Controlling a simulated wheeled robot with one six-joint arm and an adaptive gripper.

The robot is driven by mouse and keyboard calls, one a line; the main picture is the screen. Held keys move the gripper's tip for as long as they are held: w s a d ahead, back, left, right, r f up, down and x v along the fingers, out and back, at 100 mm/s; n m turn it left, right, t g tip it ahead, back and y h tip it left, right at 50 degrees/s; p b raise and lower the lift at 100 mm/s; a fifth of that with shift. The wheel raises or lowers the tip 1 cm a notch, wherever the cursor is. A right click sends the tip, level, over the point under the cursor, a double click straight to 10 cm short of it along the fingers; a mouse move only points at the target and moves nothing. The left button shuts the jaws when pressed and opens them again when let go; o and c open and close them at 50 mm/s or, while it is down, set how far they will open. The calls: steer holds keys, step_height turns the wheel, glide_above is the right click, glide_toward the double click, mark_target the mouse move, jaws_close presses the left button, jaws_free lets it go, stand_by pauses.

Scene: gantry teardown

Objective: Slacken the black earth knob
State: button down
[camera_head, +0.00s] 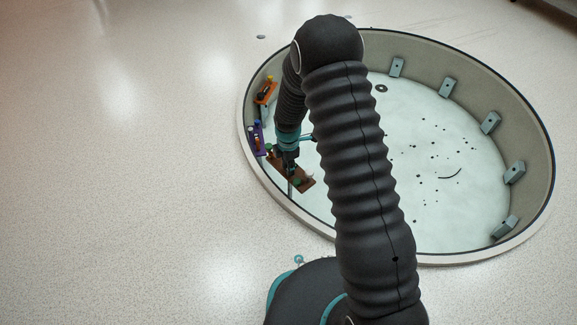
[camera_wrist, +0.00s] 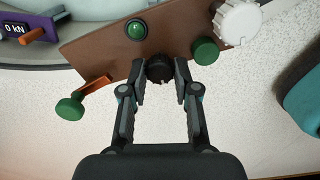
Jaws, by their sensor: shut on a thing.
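In the wrist view the black earth knob (camera_wrist: 159,69) sits at the lower edge of a brown panel (camera_wrist: 185,28). My gripper (camera_wrist: 160,76) has one finger on each side of the knob and is shut on it. The knob's far side is hidden against the panel. In the head view my gripper (camera_head: 290,168) is at the brown panel (camera_head: 303,183), inside the left rim of the round pit. The knob itself cannot be made out there.
Near the knob are a green lamp (camera_wrist: 137,30), a green knob (camera_wrist: 206,51), a white knob (camera_wrist: 237,22) and an orange lever (camera_wrist: 96,84) by another green knob (camera_wrist: 70,107). A purple panel (camera_head: 257,138) and an orange unit (camera_head: 265,92) line the pit's rim (camera_head: 549,190).

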steer(key=shift+w+r+n, duration=0.1)
steer(key=shift+w+n, duration=0.05)
steer(key=shift+n, duration=0.15)
steer(key=c, duration=0.9)
jaws_free()
steer(key=shift+o, duration=0.2)
step_height(320, 180, up, 12)
